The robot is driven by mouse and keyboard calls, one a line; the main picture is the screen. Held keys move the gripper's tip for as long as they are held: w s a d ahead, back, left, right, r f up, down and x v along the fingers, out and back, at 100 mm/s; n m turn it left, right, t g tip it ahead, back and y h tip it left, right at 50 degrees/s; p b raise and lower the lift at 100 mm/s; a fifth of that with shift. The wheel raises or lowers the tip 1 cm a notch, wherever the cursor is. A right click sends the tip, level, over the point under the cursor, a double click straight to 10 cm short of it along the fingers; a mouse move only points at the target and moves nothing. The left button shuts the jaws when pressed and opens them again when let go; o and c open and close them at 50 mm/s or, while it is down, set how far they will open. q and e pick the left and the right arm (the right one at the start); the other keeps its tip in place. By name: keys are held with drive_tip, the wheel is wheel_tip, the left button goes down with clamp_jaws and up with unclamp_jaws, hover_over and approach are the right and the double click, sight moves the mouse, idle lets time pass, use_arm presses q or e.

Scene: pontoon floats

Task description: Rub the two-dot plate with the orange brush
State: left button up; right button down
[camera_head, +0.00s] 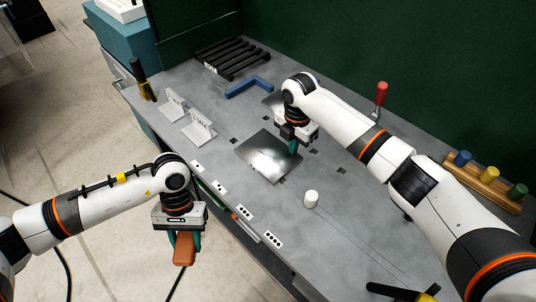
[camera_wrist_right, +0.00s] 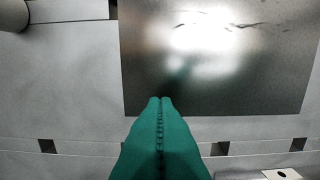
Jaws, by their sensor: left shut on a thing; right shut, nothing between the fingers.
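My left gripper (camera_head: 184,240) is shut on the orange brush (camera_head: 183,251), which hangs just off the table's front edge, over the floor. A shiny metal plate (camera_head: 266,160) lies flat mid-table; it also shows in the right wrist view (camera_wrist_right: 215,75). My right gripper (camera_head: 293,152) is shut and empty above this plate's right part; its green fingertips show at the plate's edge in the wrist view (camera_wrist_right: 161,100). Whether they touch it I cannot tell. A second plate (camera_head: 272,100) is partly hidden behind my right arm. Dotted labels (camera_head: 219,187) line the front edge; I cannot tell which plate has two dots.
A white cylinder (camera_head: 311,199) stands right of the plate. Two grey angle brackets (camera_head: 199,129), a blue L-shaped piece (camera_head: 248,87) and a black rack (camera_head: 232,58) lie further back. A red-handled tool (camera_head: 381,95) and a wooden peg block (camera_head: 480,182) are at right.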

use_arm(q)
drive_tip(key=shift+f, duration=0.1)
use_arm(e)
drive_tip(key=shift+f, duration=0.2)
drive_tip(key=shift+r, duration=0.1)
